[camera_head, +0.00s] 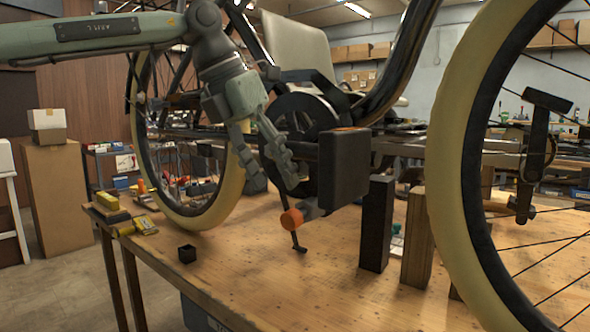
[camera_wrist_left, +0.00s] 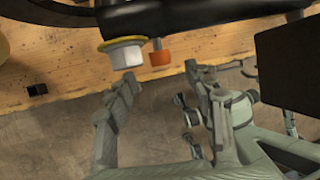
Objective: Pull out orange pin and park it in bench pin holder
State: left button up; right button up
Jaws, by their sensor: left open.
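The orange pin (camera_head: 291,218) shows as a short orange round head, low on the trike frame beside a black box-shaped part (camera_head: 343,165). In the left wrist view the orange pin (camera_wrist_left: 160,58) stands out from the dark frame, next to a pale cylinder with a yellow ring (camera_wrist_left: 125,52). My left gripper (camera_head: 275,184) is open and empty, above the pin in the head view. In the left wrist view its fingertips (camera_wrist_left: 160,80) are spread on either side of the pin's line, apart from it. A small black open-topped block, apparently the bench pin holder (camera_head: 187,254), stands on the bench; it also shows in the left wrist view (camera_wrist_left: 37,89).
The wooden bench (camera_head: 250,285) is mostly clear around the holder. Yellow items (camera_head: 135,226) lie at its left edge. Dark and wooden upright blocks (camera_head: 376,225) stand right of the pin. Cream-tyred wheels (camera_head: 460,150) rise on both sides.

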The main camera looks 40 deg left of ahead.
aim_at(287, 212)
pick_arm(q)
jog(key=x, duration=0.6)
jog(key=shift+f, duration=0.35)
jog(key=shift+w+d+f, duration=0.15)
jog(key=shift+f, duration=0.25)
jog(key=c, duration=0.9)
grip_shut()
jog(key=shift+s+a+f+b, duration=0.15)
jog(key=shift+s+b, duration=0.65)
jog(key=shift+s, duration=0.55)
jog(key=shift+s+a+f+b, duration=0.15)
jog(key=shift+s+b, duration=0.65)
jog(key=shift+s, duration=0.55)
